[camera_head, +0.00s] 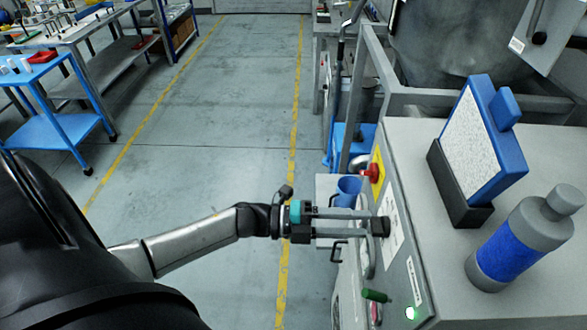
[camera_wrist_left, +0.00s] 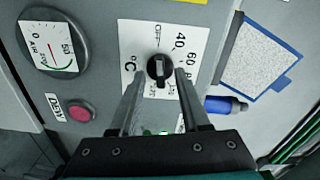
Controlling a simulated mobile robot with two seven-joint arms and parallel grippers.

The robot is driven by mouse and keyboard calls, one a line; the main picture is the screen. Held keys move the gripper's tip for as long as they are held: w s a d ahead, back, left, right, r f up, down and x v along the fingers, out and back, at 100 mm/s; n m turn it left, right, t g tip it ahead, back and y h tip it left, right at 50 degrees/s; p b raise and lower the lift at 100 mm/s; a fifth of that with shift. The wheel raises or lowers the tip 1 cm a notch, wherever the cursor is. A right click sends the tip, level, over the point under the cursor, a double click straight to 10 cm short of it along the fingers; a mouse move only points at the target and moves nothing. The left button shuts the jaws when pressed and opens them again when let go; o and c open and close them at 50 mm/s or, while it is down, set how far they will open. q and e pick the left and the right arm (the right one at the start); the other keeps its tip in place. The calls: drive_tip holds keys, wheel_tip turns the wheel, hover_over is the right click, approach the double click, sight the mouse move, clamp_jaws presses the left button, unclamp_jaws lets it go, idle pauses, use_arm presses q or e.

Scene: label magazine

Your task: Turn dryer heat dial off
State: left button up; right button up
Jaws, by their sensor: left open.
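The heat dial (camera_wrist_left: 159,69) is a black knob on a white scale plate (camera_wrist_left: 190,32) marked OFF, 40, 60 and °C, seen in the left wrist view. My left gripper (camera_wrist_left: 160,75) is open, with one finger on each side of the dial. I cannot tell whether the fingers touch it. My right gripper is not in view.
A pressure gauge (camera_wrist_left: 52,45) and a red button (camera_wrist_left: 79,112) sit beside the dial.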

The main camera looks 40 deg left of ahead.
use_arm(q)
drive_tip(key=b+v, duration=0.2)
drive_tip(key=v, duration=1.1)
drive_tip(key=shift+a, duration=0.2)
drive_tip(key=shift+s, duration=0.15)
drive_tip(key=s+a+f+n+t+y+b, duration=0.1)
drive_tip(key=a+f+n+y+b, duration=0.3)
drive_tip(key=f, duration=0.7)
drive_tip(key=a+f+n+y+b, duration=0.1)
drive_tip(key=f+n+y+b, duration=0.1)
drive_tip(key=f+n+y, duration=0.65)
drive_tip(key=s+a+f+n+t+y+b, duration=0.1)
drive_tip(key=a+f+n+b, duration=0.25)
drive_tip(key=f, duration=1.05)
drive_tip(key=s+d+f+n+g+y+b, duration=0.1)
drive_tip(key=s+d+f+n+g+b, duration=0.15)
drive_tip(key=s+f, duration=0.4)
drive_tip(key=s+d+f+n+g+y+b, duration=0.1)
drive_tip(key=s+f+n+g, duration=0.15)
drive_tip(key=f, duration=0.65)
drive_tip(key=s+d+f+n+g+b, duration=0.1)
drive_tip(key=s+d+f+g, duration=0.2)
drive_tip(key=s+d+f, duration=0.2)
drive_tip(key=s+d+f+n+g+b, duration=0.2)
drive_tip(key=s+d+f, duration=0.3)
drive_tip(key=s, duration=0.6)
drive_tip(key=shift+d+f+n+g, duration=0.3)
drive_tip(key=shift+f+g, duration=0.2)
drive_tip(key=shift+f, duration=0.3)
